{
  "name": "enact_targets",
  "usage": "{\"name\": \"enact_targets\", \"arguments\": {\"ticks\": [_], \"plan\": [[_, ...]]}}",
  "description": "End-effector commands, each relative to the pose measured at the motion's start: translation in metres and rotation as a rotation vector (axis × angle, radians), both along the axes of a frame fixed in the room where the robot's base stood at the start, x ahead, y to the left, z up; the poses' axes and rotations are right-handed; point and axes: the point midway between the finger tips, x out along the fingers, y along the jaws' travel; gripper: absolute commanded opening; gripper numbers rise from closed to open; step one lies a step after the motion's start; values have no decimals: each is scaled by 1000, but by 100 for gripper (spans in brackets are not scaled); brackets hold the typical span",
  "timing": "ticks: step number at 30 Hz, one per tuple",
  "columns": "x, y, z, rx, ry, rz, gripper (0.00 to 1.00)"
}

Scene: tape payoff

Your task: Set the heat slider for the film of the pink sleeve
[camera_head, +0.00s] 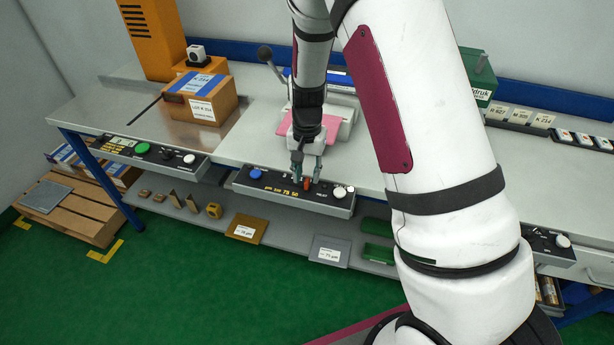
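The pink sleeve (270,125) lies on the bench at the sealing device, partly hidden behind my gripper and wrist. In front of it, on the bench's front edge, is a dark control panel (270,190) with a blue button, yellow scale numbers and a white knob (339,192). A small red-orange slider handle (308,184) sits at the scale's right part, near the number 50. My gripper (306,178) points down over the panel, its two fingers apart on either side of the handle. I cannot tell whether they touch it.
A second panel (150,152) is at left and a third (548,243) at right. A cardboard box (205,98) stands on the left bench. Orange (247,228) and grey (330,251) labelled plates lie on the lower shelf. Film marks there are too small to read surely.

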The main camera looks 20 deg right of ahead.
Motion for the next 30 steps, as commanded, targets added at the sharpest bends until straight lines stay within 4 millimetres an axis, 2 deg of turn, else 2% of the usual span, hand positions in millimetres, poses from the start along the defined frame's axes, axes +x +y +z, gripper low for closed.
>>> {"name": "enact_targets", "arguments": {"ticks": [6, 15, 16, 18, 20, 27, 30], "plan": [[0, 0, -18, 1, -1, -1, 30], [1, 0, -20, 1, -2, -1, 30], [1, 0, -20, 1, -2, -1, 28], [1, 0, -20, 0, -1, -1, 12], [0, 0, -20, 0, -1, -1, 0], [1, 1, -20, 0, -1, 0, 0], [9, 10, -21, 1, -2, 4, 0]]}}
